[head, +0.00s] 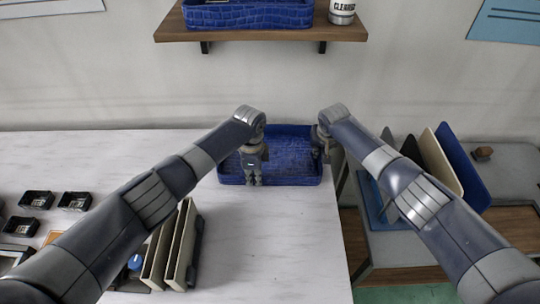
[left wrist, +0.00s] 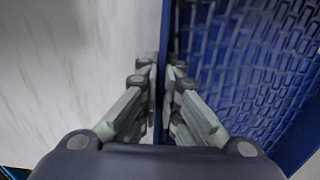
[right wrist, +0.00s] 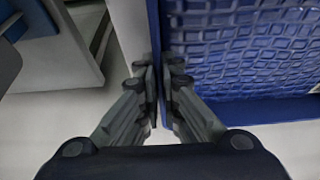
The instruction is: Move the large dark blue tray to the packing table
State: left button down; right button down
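The large dark blue tray (head: 286,181), with a woven-looking texture, lies at the back right of the white marbled table (head: 262,235). The tray looks empty. I cannot tell which surface is the packing table.
A wooden wall shelf (head: 260,34) above holds another blue tray (head: 248,15) and a white container (head: 342,12). Upright panels (head: 462,165) stand on a lower surface at right. Small black trays (head: 75,201) and upright boards (head: 181,245) occupy the table's left. The table is clear in front of the tray.

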pick_arm(q)
jog(key=shift+r, duration=0.2)
pick_arm(e)
jog(key=shift+r, duration=0.2)
